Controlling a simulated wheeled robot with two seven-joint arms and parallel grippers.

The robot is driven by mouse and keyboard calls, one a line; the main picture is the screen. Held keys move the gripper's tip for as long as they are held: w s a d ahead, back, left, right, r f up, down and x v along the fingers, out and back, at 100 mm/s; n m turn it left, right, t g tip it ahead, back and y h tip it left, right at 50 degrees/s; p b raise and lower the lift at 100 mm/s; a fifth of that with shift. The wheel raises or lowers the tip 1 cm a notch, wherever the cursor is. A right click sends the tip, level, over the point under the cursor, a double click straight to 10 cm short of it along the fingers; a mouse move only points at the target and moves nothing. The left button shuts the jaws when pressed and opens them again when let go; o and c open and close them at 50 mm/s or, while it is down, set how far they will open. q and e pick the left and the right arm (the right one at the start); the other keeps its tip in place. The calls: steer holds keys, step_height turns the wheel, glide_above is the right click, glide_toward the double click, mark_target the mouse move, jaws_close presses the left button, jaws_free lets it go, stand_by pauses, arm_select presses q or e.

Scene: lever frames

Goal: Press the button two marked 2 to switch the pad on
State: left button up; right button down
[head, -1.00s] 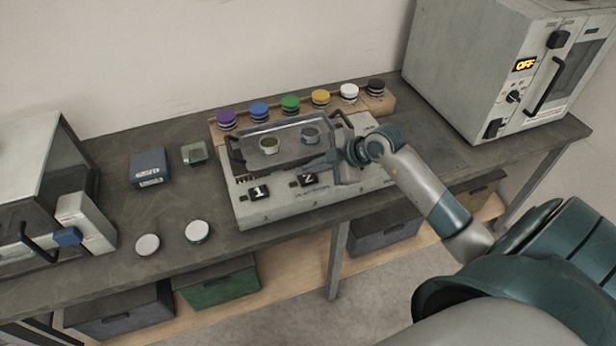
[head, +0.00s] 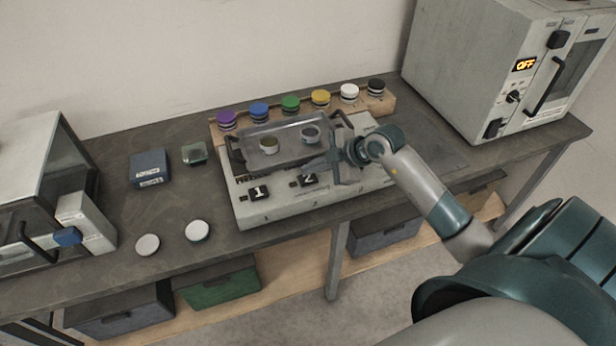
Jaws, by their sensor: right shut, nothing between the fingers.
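The button marked 2 (head: 308,180) is a small dark square with a white numeral on the front of a pale grey unit (head: 290,208). The button marked 1 (head: 259,192) sits to its left. My right gripper (head: 318,166) is shut and empty, reaching in from the right under the raised clear cover. Its fingertips are close above and behind button 2. I cannot tell whether they touch it. My left gripper is out of view.
A row of coloured-lid jars (head: 290,103) stands on a wooden rack behind the unit. An oven reading OFF (head: 525,64) is at right. A dark blue box (head: 149,168) and two white discs (head: 197,231) lie left. A grey machine (head: 40,170) stands far left.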

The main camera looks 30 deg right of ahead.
mark_target(312, 180)
steer(key=shift+f, duration=0.7)
stand_by(0.8)
steer(key=shift+r+p, duration=0.7)
steer(key=shift+p, duration=0.35)
step_height(312, 180, up, 6)
steer(key=p, duration=0.7)
stand_by(1.4)
